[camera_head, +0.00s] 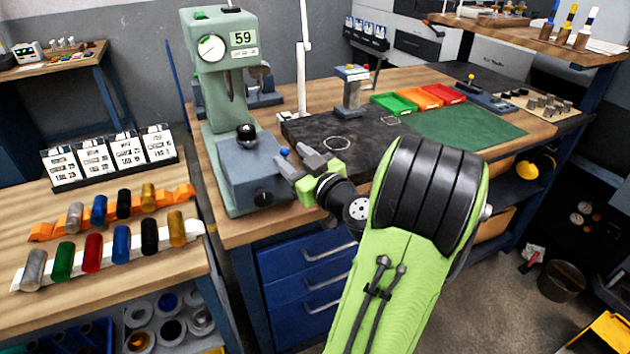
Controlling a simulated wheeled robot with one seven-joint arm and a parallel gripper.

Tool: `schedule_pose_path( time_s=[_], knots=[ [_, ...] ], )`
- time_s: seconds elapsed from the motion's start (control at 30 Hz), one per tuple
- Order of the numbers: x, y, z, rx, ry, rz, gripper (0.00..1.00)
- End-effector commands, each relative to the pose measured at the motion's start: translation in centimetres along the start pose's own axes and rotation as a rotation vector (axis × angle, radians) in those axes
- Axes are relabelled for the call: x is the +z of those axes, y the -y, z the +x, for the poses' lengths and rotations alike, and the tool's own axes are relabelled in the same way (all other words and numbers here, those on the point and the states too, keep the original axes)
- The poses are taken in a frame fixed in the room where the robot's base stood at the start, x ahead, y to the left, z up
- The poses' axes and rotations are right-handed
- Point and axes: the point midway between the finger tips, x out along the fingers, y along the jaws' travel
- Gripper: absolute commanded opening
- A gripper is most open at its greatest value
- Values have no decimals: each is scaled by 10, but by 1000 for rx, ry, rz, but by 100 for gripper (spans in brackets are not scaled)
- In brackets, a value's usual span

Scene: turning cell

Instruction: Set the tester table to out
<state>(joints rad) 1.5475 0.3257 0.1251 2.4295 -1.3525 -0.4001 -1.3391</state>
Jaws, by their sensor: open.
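The green tester (222,80) stands at the left end of the workbench, with a round dial and a display reading 59. A blue-grey block (262,180) sits at its foot, with a black round knob (246,134) on top and a dark knob on its front face. I cannot tell for certain which part is the tester table or how it is set. My gripper (294,159) is open beside the block's right side. A small blue ball (284,152) shows at its fingertips, and what it is fixed to is hidden. I cannot tell whether the fingers touch it.
A dark mat (345,135) with a ring lies right of the tester. Green, orange and red trays (432,96) and a green mat (465,128) lie farther right. A side table (110,190) at left holds coloured cylinders and number cards. Blue drawers (305,255) are below the bench.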

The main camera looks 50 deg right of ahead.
Motion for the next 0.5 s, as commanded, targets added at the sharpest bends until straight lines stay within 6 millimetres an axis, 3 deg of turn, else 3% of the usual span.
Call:
schedule_pose_path(
  time_s=[0.1, 0.2, 0.5],
  knots=[
    [4, -1, -34, 9, 1, 0, 48],
    [4, -1, -53, 8, 1, -4, 48],
    [2, -1, -80, 5, 1, 0, 48]
  ],
)
